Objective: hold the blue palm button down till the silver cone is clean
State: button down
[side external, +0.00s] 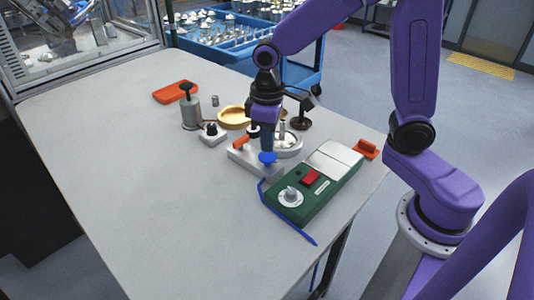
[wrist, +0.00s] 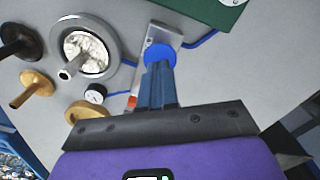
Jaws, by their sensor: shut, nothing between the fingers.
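The blue palm button (side external: 267,158) sits on a light grey base block (side external: 243,154); it also shows in the wrist view (wrist: 160,52). My gripper (side external: 267,149) points down at the button with its blue fingers shut. In the wrist view the closed fingertips (wrist: 158,66) overlap the button's near edge; they look in contact, but I cannot tell how far it is pressed. Beside it is a round metal dish (side external: 290,147) with a whitish, mottled inside (wrist: 84,48). A silver peg-like piece, perhaps the cone (wrist: 72,67), stands in the dish. Its cleanness is hard to judge.
A green control box (side external: 300,200) with a red switch and dial stands right of the button, with a blue cable beside it. A brass dish (side external: 233,118), small gauge (wrist: 95,93), grey canister (side external: 190,115) and orange tray (side external: 175,91) stand leftward. The front table is clear.

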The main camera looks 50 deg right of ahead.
jog(key=shift+f, duration=0.1)
dwell(0.3)
jog(key=shift+f, duration=1.1)
dwell(1.3)
jog(key=shift+r, duration=2.7)
jog(key=s+n, duration=0.1)
jog(key=s, duration=0.2)
jog(key=s+n, duration=0.1)
jog(key=s, duration=0.3)
jog(key=s+d+n, duration=0.1)
jog(key=s, duration=0.2)
jog(key=shift+s+r, duration=0.15)
jog(key=shift+s, duration=0.2)
jog(key=s+d+f+n, duration=0.1)
jog(key=s+d+n, duration=0.2)
jog(key=s, duration=0.7)
jog(key=shift+s+d+n, duration=0.25)
jog(key=shift+d+n, duration=0.05)
jog(key=shift+d, duration=0.15)
